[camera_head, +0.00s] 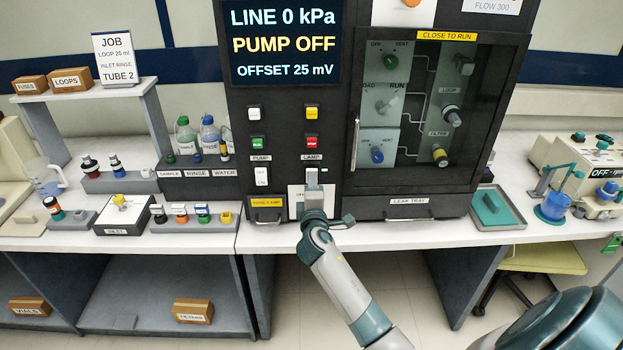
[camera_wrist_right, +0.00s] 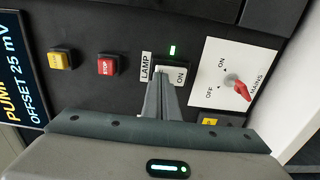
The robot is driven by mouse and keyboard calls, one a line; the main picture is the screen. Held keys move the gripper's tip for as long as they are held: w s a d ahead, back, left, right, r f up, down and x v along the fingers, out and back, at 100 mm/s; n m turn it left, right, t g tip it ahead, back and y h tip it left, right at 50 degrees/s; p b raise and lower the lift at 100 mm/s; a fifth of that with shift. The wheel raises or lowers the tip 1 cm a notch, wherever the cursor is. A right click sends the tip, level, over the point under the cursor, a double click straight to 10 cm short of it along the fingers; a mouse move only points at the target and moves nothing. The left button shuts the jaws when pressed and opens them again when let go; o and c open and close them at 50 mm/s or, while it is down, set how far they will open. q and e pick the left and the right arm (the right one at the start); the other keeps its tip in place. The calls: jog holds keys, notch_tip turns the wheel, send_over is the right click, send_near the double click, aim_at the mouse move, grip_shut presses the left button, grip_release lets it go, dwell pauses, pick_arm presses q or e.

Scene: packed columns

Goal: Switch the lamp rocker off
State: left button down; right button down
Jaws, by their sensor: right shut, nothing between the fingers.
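The lamp rocker (camera_wrist_right: 181,75) is white, set in a dark panel under the LAMP label, with ON readable on its uncovered end. A small green light (camera_wrist_right: 172,50) glows beside it. My right gripper (camera_wrist_right: 163,76) is shut and empty, its fingertips at the rocker and covering part of it; I cannot tell whether they touch. In the head view my right gripper (camera_head: 312,174) is in front of the rocker, just below the LAMP label (camera_head: 312,157), and hides most of it. My left gripper is not in view.
The white pump rocker (camera_head: 261,176) is to the left. Yellow and red STOP (camera_head: 312,141) buttons sit above the lamp rocker. The mains plate with its red knob (camera_wrist_right: 239,88) is close below. A glass-fronted cabinet (camera_head: 440,110) with a handle stands right.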

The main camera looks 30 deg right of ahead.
jog(key=shift+w+d, duration=0.25)
jog(key=shift+w, duration=0.2)
dwell(0.8)
jog(key=p+v, duration=0.1)
jog(key=v, duration=0.6)
dwell(0.7)
dwell(0.4)
